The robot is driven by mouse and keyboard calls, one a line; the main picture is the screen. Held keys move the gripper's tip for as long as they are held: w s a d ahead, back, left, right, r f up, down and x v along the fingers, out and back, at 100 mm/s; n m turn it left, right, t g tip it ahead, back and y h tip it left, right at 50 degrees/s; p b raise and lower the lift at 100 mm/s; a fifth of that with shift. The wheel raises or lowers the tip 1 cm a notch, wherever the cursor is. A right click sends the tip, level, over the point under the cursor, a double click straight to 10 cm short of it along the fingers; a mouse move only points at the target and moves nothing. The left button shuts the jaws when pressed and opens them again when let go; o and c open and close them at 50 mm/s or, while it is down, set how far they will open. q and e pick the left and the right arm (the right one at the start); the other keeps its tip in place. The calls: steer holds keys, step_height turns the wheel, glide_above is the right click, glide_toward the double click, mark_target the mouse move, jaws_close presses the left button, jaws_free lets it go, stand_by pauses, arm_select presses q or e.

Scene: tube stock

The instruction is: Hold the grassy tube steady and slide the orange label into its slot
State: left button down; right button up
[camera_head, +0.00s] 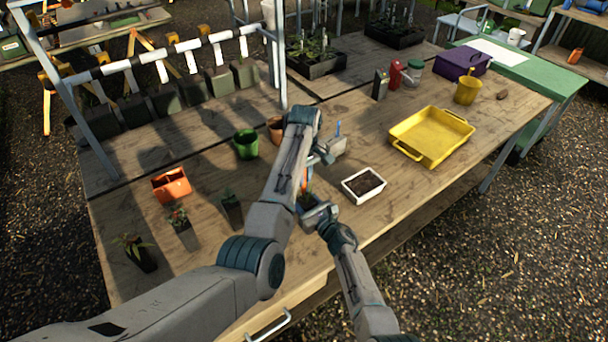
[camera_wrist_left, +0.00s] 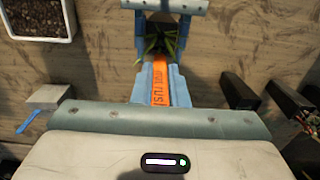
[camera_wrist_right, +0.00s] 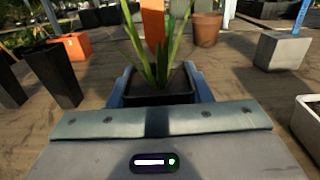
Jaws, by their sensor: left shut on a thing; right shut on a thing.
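The grassy tube (camera_wrist_right: 160,97) is a dark square pot with long green leaves, upright at the middle of the right wrist view. My right gripper (camera_wrist_right: 160,84) is shut on it, a blue finger on each side. The orange label (camera_wrist_right: 153,20) stands above the pot, behind the leaves, its lower end near the rim. My left gripper (camera_wrist_left: 158,72) is shut on the label (camera_wrist_left: 160,88), which shows lettering. In the head view the label (camera_head: 304,178) is a thin orange strip between my two arms. The slot is hidden, so I cannot tell whether the label has entered it.
A white tray of soil (camera_head: 363,185) stands just right of my grippers, and a grey block with a blue stick (camera_head: 334,145) behind. A green pot (camera_head: 246,144), an orange caddy (camera_head: 171,185) and dark plant tubes (camera_head: 232,208) stand left. A yellow tray (camera_head: 432,136) is farther right.

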mark_target(304, 190)
arm_select(q)
steer(key=shift+f, duration=2.75)
steer(key=shift+f, duration=0.25)
steer(key=c, duration=1.3)
jaws_free()
steer(key=shift+c, duration=0.2)
step_height(304, 190, up, 12)
arm_select(e)
steer(key=o, duration=1.1)
